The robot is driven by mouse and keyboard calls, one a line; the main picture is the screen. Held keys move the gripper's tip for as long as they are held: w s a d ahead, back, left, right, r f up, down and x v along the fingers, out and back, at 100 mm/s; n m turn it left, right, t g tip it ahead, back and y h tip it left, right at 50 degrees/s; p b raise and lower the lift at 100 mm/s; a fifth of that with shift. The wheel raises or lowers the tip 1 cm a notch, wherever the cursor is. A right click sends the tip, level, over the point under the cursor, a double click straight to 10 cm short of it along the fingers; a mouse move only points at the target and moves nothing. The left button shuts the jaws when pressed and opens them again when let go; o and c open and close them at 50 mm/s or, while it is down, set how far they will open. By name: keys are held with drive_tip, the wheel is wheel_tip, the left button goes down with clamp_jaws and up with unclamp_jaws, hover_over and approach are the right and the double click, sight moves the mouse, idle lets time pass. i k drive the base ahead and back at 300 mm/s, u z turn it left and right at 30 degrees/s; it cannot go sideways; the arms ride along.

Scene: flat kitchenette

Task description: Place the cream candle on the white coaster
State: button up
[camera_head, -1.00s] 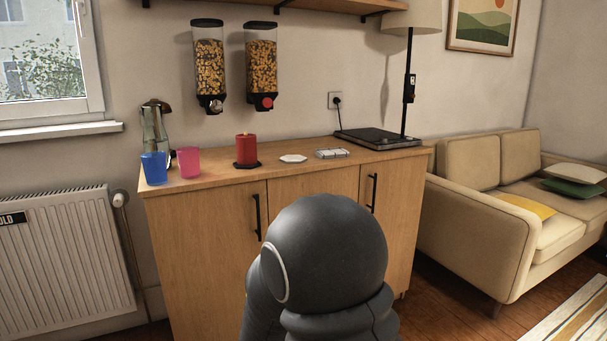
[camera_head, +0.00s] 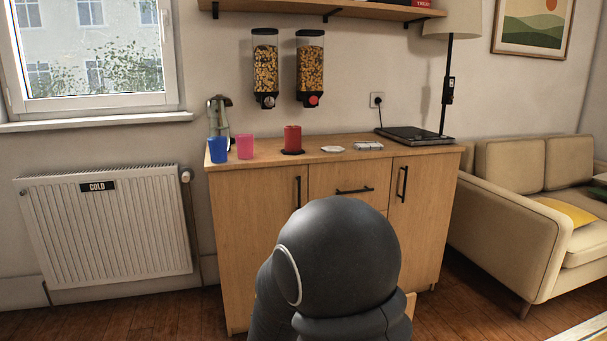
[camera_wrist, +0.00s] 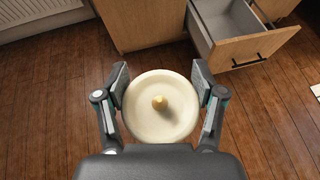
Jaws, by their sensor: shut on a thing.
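The cream candle (camera_wrist: 150,122) is round and pale with a small yellowish wick at its middle. In the wrist view my gripper (camera_wrist: 160,82) is shut on it, with one finger on each side, above the wooden floor. The head view does not show the gripper or this candle; my dark arm covers the lower middle. The white coaster (camera_head: 333,149) lies flat and bare on the wooden cabinet top, right of a red candle (camera_head: 292,137) on a dark coaster (camera_head: 292,152).
A small pale tray (camera_head: 368,146) lies right of the white coaster. An open drawer (camera_wrist: 245,38) juts out in the wrist view. A sofa (camera_head: 500,215) stands right.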

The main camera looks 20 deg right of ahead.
sight(333, 148)
drive_tip(key=u, duration=0.55)
drive_tip(key=i, duration=1)
drive_tip(key=z, duration=0.5)
